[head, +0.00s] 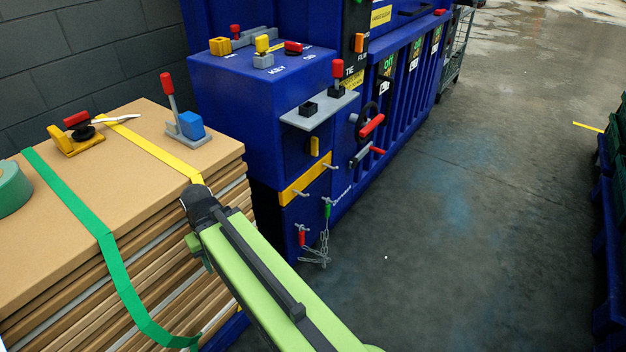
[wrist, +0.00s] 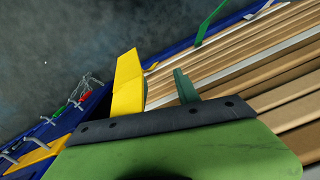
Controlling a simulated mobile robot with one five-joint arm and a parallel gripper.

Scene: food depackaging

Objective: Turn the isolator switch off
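The blue machine (head: 235,85) carries several switches and levers, and I cannot read which is the isolator. A yellow knob (head: 315,146) is on its front face. A red handle (head: 371,126) with a dark round mount is on the side to the right. My gripper (wrist: 155,72) shows in the wrist view with a yellow finger and a green finger apart, nothing between them, in front of the cardboard stack's edges. In the head view my arm's end is beside the stack, left of and below these controls; the fingers are hidden there.
The strapped cardboard stack (head: 60,215) stands at left, with a red lever (head: 168,84) and loose parts on top. A grey shelf (head: 318,112) juts from the machine; hooks and a chain (head: 323,245) hang below. Open floor (head: 480,200) lies to the right.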

